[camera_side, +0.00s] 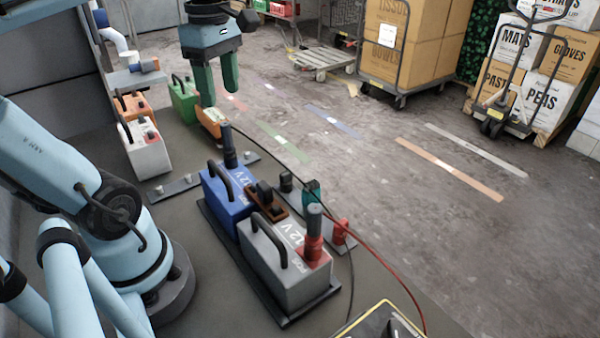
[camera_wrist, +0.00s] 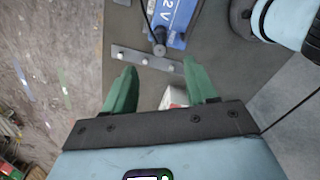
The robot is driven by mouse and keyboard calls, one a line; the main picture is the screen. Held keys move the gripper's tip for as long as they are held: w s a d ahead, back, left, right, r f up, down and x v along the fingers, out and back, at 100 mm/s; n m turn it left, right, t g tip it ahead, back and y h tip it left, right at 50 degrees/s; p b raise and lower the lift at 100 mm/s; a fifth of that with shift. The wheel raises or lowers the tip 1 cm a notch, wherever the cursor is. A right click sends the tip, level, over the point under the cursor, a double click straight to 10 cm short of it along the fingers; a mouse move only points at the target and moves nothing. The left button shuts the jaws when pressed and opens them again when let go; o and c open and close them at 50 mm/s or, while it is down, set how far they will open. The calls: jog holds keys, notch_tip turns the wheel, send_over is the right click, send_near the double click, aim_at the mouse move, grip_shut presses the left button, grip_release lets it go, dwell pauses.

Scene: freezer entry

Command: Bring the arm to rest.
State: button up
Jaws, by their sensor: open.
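My gripper (camera_side: 219,102) hangs at the back of the dark workbench (camera_side: 190,245) with its green fingers pointing down. The fingers are spread apart with nothing between them. In the wrist view my gripper (camera_wrist: 160,66) is open too, and a white battery (camera_wrist: 175,95) shows partly beyond the fingers. In the side view an orange object (camera_side: 210,122) appears just below the fingertips; I cannot tell the gap between them.
A blue battery (camera_side: 228,203) and a grey battery (camera_side: 285,275) stand on a tray with clamps and a cable. The white battery (camera_side: 147,150), a green one (camera_side: 183,102) and an orange one (camera_side: 130,106) stand behind. A metal strip (camera_side: 175,188) lies between.

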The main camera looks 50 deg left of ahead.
jog(key=w+d+f+m+t, duration=0.3)
jog(key=d+f+m, duration=0.2)
jog(key=m, duration=0.6)
jog(key=w+d+f+m+t, duration=0.2)
jog(key=d+f+m+t, duration=0.2)
jog(key=m, duration=0.8)
jog(key=shift+w+d+f, duration=0.4)
jog(key=shift+d+f, duration=0.2)
jog(key=shift+d, duration=0.65)
